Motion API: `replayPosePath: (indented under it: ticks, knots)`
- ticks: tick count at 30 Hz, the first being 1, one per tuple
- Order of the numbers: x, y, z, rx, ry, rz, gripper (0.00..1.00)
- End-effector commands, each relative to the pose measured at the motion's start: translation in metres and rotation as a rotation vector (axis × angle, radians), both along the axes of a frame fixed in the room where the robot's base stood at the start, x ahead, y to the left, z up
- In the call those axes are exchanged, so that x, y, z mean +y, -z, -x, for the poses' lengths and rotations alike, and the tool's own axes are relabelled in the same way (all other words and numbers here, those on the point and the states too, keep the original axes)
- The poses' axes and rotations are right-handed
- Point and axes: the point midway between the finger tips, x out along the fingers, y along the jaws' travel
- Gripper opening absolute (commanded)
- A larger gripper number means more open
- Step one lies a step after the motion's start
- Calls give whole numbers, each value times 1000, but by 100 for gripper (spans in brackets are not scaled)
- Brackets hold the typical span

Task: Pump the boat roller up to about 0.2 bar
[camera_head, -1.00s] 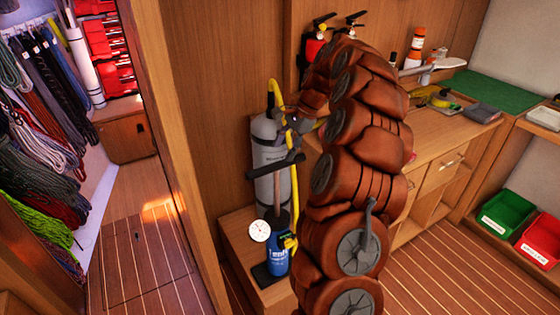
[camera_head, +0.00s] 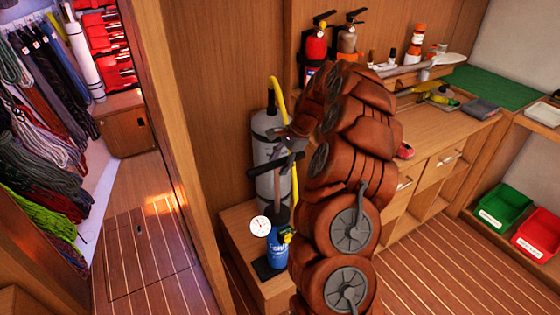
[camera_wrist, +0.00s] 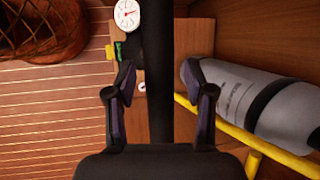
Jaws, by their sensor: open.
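The blue hand pump (camera_head: 277,250) stands on a low wooden ledge, its black T-handle (camera_head: 264,168) raised on a rod. A round white gauge (camera_head: 260,226) sits at its left; it also shows in the wrist view (camera_wrist: 127,13), its reading too small to tell. Behind stands a grey cylinder (camera_head: 268,188) with dark bands, seemingly the boat roller; a yellow hose (camera_head: 282,95) runs at its top and side. My gripper (camera_head: 289,139) is open just above the handle. In the wrist view a black bar, seemingly the handle, runs between the open fingers (camera_wrist: 157,76).
My brown padded arm hides part of the counter. Two fire extinguishers (camera_head: 316,45) hang on the back wall. A wooden partition (camera_head: 165,130) stands left of the ledge. Green (camera_head: 503,206) and red bins (camera_head: 537,233) sit on a right shelf. The striped floor (camera_head: 440,275) is clear.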

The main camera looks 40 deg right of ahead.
Motion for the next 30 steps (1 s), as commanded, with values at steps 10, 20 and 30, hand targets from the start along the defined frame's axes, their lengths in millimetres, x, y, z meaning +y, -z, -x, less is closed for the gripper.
replayPosePath:
  ticks: [10, 20, 30]
  knots:
    - [0, 1, 0, 1, 0, 0, 44]
    - [0, 1, 0, 1, 0, 0, 10]
    - [0, 1, 0, 0, 0, -1, 0]
